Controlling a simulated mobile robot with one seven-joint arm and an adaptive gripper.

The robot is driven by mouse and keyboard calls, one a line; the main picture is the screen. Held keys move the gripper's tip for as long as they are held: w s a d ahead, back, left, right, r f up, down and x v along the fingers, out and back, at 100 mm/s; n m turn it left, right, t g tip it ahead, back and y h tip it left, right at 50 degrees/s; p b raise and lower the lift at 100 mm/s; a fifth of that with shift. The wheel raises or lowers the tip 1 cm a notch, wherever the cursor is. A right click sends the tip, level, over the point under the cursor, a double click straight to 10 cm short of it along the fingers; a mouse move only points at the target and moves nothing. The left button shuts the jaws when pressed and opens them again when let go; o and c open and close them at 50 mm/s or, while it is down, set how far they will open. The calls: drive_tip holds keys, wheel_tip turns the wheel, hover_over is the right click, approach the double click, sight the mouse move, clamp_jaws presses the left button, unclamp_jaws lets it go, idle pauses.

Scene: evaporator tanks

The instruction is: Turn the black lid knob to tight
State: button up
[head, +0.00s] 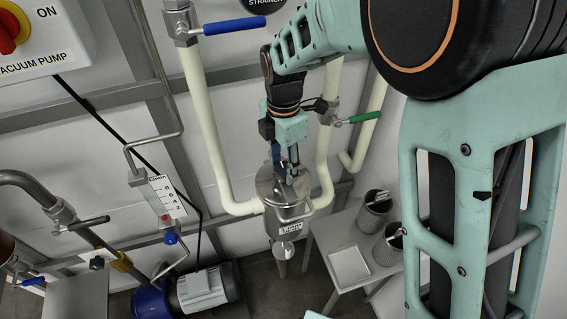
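A steel strainer vessel (286,218) with a round shiny lid (268,185) stands low in the middle of the head view, with a small label on its front. My gripper (286,170) points down at the top of this lid, near its middle. The black lid knob cannot be made out; my gripper covers the part of the lid where its fingers come down. The fingers are small and dark here, and I cannot tell whether they are open, or touching or holding anything.
Cream pipes (208,130) run down on both sides of the vessel. A blue valve handle (234,26) is at upper left and a green one (365,117) at right. A steel table (345,225) with a tray (349,264) and two dark canisters (376,212) stands right. A pump motor (203,288) is lower left.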

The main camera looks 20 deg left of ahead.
drive_tip(key=c, duration=0.7)
